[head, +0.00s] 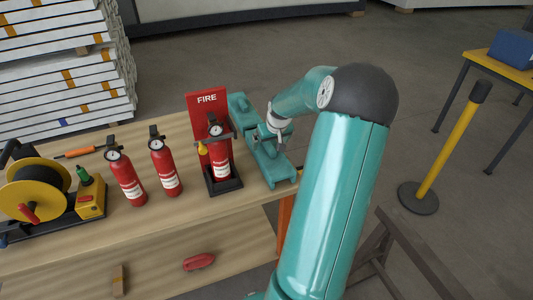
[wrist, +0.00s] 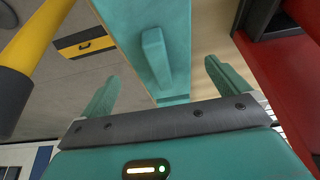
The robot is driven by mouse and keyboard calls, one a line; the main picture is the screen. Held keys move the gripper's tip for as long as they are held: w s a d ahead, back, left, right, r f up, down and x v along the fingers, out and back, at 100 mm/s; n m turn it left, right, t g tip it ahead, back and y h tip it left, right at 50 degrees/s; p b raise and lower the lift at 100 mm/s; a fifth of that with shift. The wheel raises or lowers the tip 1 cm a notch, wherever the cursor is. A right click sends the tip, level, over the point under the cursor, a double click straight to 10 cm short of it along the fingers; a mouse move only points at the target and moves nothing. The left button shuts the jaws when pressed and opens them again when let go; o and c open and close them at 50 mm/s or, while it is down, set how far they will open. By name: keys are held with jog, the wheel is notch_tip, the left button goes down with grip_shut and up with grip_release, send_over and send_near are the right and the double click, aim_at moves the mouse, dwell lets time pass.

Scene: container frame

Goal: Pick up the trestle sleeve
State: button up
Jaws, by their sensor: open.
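A long teal piece (head: 276,170), which I take to be the trestle sleeve, lies along the right edge of the wooden table. In the wrist view it shows as a flat teal plate (wrist: 178,25) with a raised teal bar (wrist: 155,58) on it. My gripper (wrist: 162,72) is open, with one finger on each side of the bar in the picture. How far the fingertips are from the bar is hard to tell. In the head view my gripper (head: 263,134) is above the middle of the teal piece and partly hides it; its fingers are not clear there.
A red fire stand with an extinguisher (head: 219,165) stands close left of the teal piece. Two more extinguishers (head: 126,178) and a yellow cable reel (head: 35,190) are farther left on the table (head: 230,205). A yellow post (head: 450,150) stands on the floor at right.

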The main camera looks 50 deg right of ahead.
aim_at(269, 144)
jog(key=shift+d+f, duration=0.2)
jog(key=shift+f, duration=0.2)
jog(key=shift+w+x, duration=0.2)
jog(key=shift+x, duration=1.15)
jog(key=shift+w+x, duration=0.15)
jog(key=shift+x, duration=1.25)
jog(key=shift+r, duration=0.15)
jog(key=c, duration=0.8)
